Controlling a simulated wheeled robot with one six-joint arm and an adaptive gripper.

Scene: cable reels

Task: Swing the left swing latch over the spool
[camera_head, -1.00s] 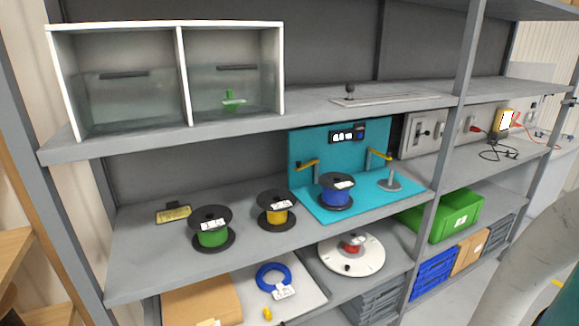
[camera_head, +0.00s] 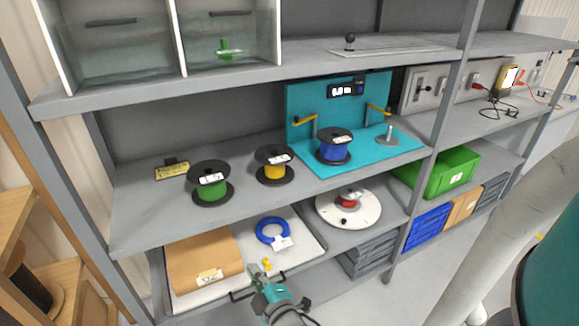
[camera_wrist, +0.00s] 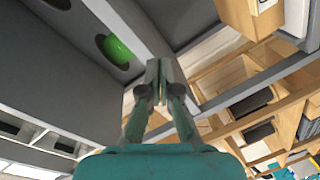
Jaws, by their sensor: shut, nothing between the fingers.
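The left swing latch (camera_head: 303,119) is a yellow bar on a grey post at the left of a teal station (camera_head: 300,95). It points left, away from the spool. The blue spool (camera_head: 334,147) with black flanges stands upright on the teal base, right of that post. A second yellow latch (camera_head: 378,109) is on the station's right side. My gripper (camera_head: 259,270) is low in front of the shelves, below and left of the station and well apart from the latch. In the wrist view my gripper (camera_wrist: 157,78) is shut and empty; neither latch can be made out there.
A green spool (camera_head: 210,186) and a yellow spool (camera_head: 273,167) stand left of the station. A grey stand (camera_head: 388,137) is at its right. The upper shelf edge (camera_head: 250,83) overhangs.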

